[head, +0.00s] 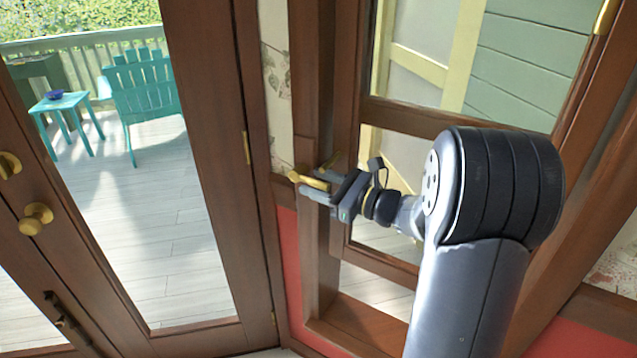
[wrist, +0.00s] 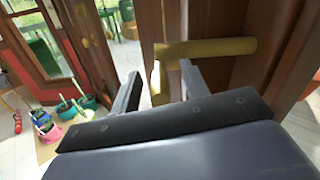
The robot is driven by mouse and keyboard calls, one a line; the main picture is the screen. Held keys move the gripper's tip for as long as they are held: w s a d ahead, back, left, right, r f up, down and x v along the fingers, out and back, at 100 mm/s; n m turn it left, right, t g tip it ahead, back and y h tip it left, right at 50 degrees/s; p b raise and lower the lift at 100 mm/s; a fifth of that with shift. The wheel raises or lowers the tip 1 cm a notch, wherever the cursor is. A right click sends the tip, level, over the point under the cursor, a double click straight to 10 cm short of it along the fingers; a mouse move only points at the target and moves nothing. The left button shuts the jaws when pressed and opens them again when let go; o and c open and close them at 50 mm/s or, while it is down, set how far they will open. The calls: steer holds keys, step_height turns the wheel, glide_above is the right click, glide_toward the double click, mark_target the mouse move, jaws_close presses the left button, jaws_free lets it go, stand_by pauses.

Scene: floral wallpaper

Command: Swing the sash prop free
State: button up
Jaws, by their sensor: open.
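The sash prop appears to be a brass-coloured bar (wrist: 218,47) on the brown window frame. In the wrist view it runs sideways just past the fingertips, and a shorter brass piece (wrist: 156,84) hangs at its left end. In the head view the brass part (head: 312,180) shows at the left edge of the window sash (head: 345,130). My gripper (head: 322,183) is there, close against it. In the wrist view my gripper (wrist: 161,74) is open, with the shorter brass piece between its fingers. I cannot tell whether either finger touches it.
A glazed door (head: 215,150) with a brass knob (head: 36,218) stands at the left. A teal chair (head: 143,90) and small table (head: 62,102) are outside. Colourful pots (wrist: 62,108) stand on the floor at the left of the wrist view.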

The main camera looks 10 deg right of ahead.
steer(key=shift+w+a, duration=0.1)
steer(key=shift+c, duration=0.4)
jaws_close()
